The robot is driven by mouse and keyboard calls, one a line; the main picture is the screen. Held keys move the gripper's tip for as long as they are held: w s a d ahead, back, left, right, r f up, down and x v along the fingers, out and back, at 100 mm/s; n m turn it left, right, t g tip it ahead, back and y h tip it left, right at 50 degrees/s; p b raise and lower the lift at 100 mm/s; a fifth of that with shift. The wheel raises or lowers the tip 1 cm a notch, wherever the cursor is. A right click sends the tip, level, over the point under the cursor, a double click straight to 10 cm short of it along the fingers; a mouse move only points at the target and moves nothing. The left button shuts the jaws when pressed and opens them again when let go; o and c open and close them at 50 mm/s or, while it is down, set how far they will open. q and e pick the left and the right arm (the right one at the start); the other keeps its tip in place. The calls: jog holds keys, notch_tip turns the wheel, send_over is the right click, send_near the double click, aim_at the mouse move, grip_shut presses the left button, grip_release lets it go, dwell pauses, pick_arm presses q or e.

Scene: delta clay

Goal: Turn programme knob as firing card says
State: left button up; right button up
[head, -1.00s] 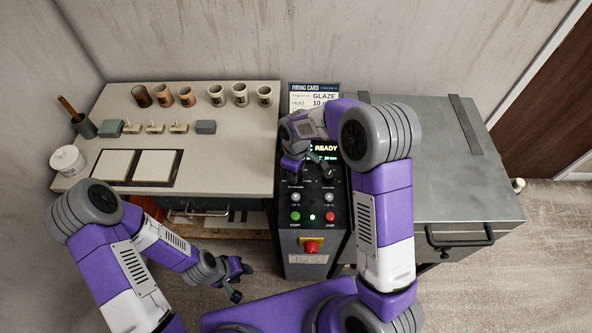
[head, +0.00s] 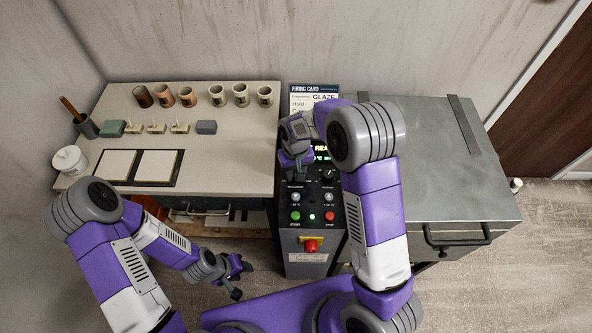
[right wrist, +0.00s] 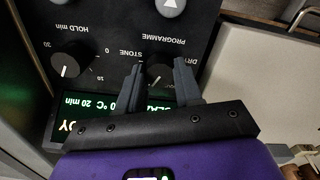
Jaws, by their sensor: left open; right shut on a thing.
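The programme knob (right wrist: 158,75) sits between my right gripper's fingers in the right wrist view, under the upside-down word PROGRAMME. My right gripper (right wrist: 157,80) is shut on it; the fingers hide part of the scale, where STONE and DRY show. In the head view the right gripper (head: 297,174) covers the knob on the dark control panel (head: 314,240). The firing card (head: 315,90) on the wall side reads Programme GLAZE; its lower lines are partly covered by my arm. The display (right wrist: 120,108) is lit, partly hidden, showing 20 min. My left gripper (head: 237,278) is open and empty, low in front of the bench.
The hold knob (right wrist: 70,66) is beside the programme knob. A green button (head: 295,216), red button (head: 329,216) and red emergency knob (head: 311,246) are lower on the panel. A grey kiln (head: 440,150) stands right; a bench (head: 232,140) with cups stands left.

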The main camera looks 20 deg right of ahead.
jog(key=shift+m, duration=0.4)
jog(key=o, duration=1)
jog(key=shift+o, duration=0.2)
jog(key=shift+r+p, duration=0.85)
jog(key=shift+r, duration=2.95)
